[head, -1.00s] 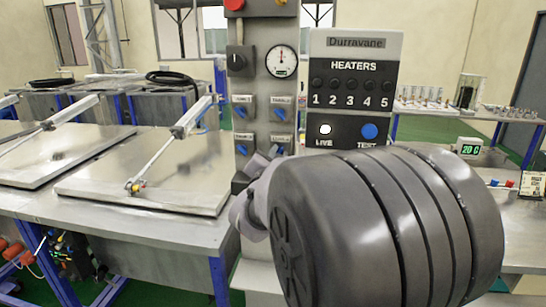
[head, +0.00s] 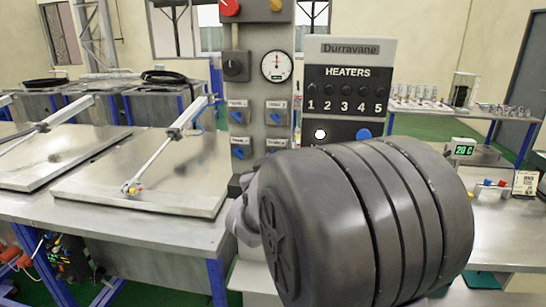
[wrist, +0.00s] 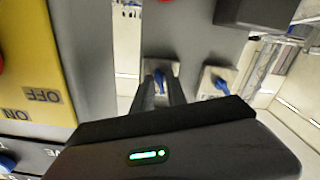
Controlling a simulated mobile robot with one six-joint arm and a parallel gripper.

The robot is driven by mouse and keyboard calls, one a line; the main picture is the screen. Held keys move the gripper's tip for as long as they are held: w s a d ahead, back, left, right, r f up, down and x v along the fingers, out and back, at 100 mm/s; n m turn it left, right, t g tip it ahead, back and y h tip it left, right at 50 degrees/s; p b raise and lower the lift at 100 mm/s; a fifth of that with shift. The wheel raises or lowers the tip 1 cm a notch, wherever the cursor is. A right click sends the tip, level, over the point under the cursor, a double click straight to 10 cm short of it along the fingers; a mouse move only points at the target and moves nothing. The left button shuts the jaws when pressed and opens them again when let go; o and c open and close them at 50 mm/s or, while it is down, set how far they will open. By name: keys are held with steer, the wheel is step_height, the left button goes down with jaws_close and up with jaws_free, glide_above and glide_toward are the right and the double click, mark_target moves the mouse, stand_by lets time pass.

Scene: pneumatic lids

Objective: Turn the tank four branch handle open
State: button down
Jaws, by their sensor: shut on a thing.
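The tank four branch handle is a small blue lever (wrist: 160,80) on a pale square plate, seen between my fingers in the wrist view. My gripper (wrist: 161,92) is shut on this lever, which stands roughly upright in that picture. In the head view my arm's thick dark grey end hides the fingers and most of the lower right valve of the grey panel (head: 258,90). A neighbouring blue handle (wrist: 221,85) sits tilted on its own plate in the wrist view, just right of the held one.
The heater box (head: 350,90) stands right of the valve panel. Metal lids with cylinders (head: 150,180) lie left. A dark block (wrist: 262,8) juts near the wrist view's top.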

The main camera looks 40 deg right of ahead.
steer(key=n+p, duration=0.1)
steer(key=n, duration=0.3)
steer(key=shift+n+p, duration=0.3)
steer(key=shift+n, duration=0.4)
steer(key=c, duration=1.6)
jaws_free()
steer(key=b+v, duration=0.4)
steer(key=v, duration=1.3)
steer(key=shift+s, duration=0.25)
